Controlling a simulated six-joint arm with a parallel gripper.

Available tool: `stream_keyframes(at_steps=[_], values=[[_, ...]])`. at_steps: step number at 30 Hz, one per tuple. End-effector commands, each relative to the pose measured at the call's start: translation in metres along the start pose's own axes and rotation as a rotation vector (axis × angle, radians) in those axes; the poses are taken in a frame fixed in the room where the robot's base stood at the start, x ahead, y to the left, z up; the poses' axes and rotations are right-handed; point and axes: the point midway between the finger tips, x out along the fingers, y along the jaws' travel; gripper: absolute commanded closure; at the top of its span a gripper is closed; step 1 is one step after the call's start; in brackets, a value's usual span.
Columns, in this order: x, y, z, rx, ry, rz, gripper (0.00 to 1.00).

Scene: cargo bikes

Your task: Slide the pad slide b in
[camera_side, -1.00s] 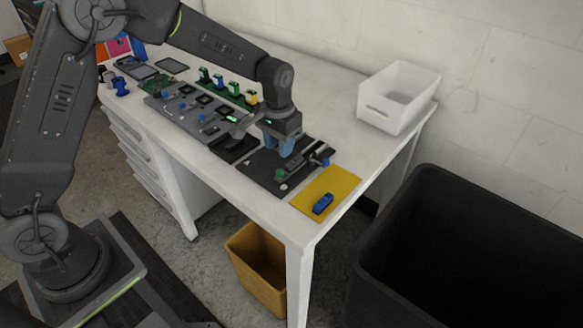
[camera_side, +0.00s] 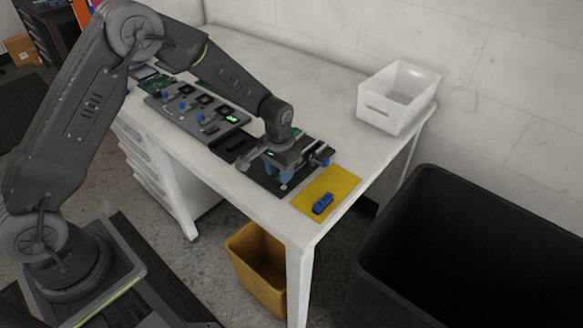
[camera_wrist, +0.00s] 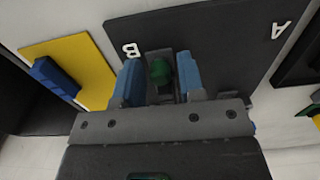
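A black board (camera_wrist: 225,45) carries the white letters B and A; it also shows in the side view (camera_side: 262,180). Beside the B is a grey slide piece with a round green knob (camera_wrist: 160,70), which I take to be pad slide b. My gripper (camera_wrist: 160,75) has two blue fingers, one on each side of this knob. They stand apart, with a visible gap to the knob, so the gripper looks open around it. In the side view my gripper (camera_side: 280,172) is low over the board and hides the green knob.
A yellow mat (camera_side: 335,184) with a blue block (camera_side: 322,204) lies beside the board. A white bin (camera_side: 398,97) stands at the table's back right. Dark fixtures with blue knobs (camera_side: 183,105) line the table to the left. A dark bar with a blue end (camera_side: 322,158) is beside my gripper.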

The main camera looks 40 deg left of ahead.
Motion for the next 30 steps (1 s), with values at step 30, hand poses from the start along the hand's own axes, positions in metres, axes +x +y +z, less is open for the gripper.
stream_keyframes(at_steps=[30], values=[[0.0, 0.0, -0.024, 0.0, 0.002, 0.0, 0.96]])
